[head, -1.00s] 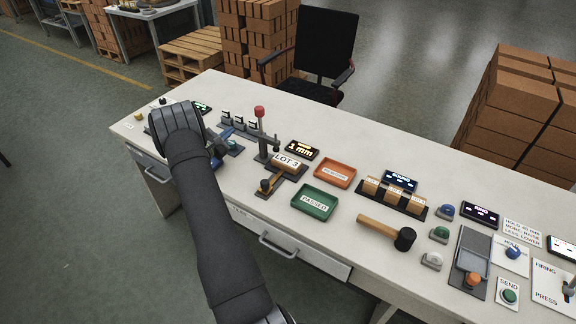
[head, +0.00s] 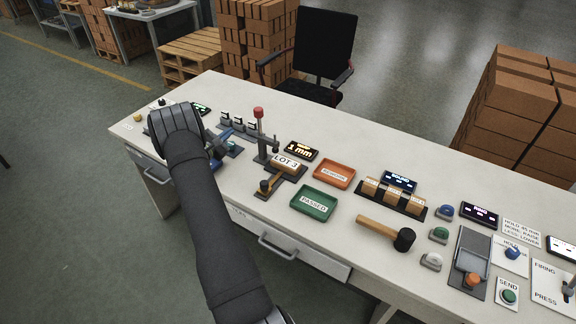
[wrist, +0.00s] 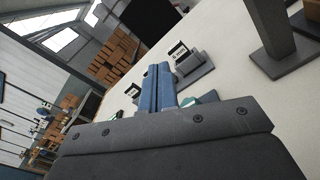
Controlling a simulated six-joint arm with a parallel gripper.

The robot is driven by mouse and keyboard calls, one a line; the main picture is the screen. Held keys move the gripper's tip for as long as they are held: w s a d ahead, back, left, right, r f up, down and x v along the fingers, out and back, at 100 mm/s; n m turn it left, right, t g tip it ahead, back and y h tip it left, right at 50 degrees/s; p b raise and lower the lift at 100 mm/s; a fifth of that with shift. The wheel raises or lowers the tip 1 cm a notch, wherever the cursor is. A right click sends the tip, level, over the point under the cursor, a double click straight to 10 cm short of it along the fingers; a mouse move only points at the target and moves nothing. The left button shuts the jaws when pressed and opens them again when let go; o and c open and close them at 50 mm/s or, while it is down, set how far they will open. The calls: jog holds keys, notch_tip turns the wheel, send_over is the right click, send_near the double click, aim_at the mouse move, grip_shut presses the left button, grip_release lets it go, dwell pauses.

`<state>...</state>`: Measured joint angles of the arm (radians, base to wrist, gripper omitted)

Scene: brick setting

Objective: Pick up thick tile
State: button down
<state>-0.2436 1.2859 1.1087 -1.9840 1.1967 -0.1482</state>
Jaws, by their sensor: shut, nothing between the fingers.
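Three small dark stands with pale labelled tops (head: 238,120) are in a row on the bench, right of my wrist in the head view. The wrist view shows the nearest stand (wrist: 187,61) just right of my fingertips and another stand (wrist: 132,90) left of them. I cannot tell which piece is the thick tile. My gripper (wrist: 157,72) has blue fingers pressed together, with nothing between them. It is near the row of stands; contact is not visible. My dark arm hides part of the bench's left end in the head view.
A post with a red knob (head: 259,113) stands right of the row. Further right are the LOT 3 block (head: 286,164), an orange tray (head: 334,174), a green PASSED tray (head: 315,204) and a mallet (head: 386,232). The front strip of the bench is mostly clear.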

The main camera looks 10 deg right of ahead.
jog(key=c, duration=0.6)
grip_release()
jog(key=shift+c, duration=0.2)
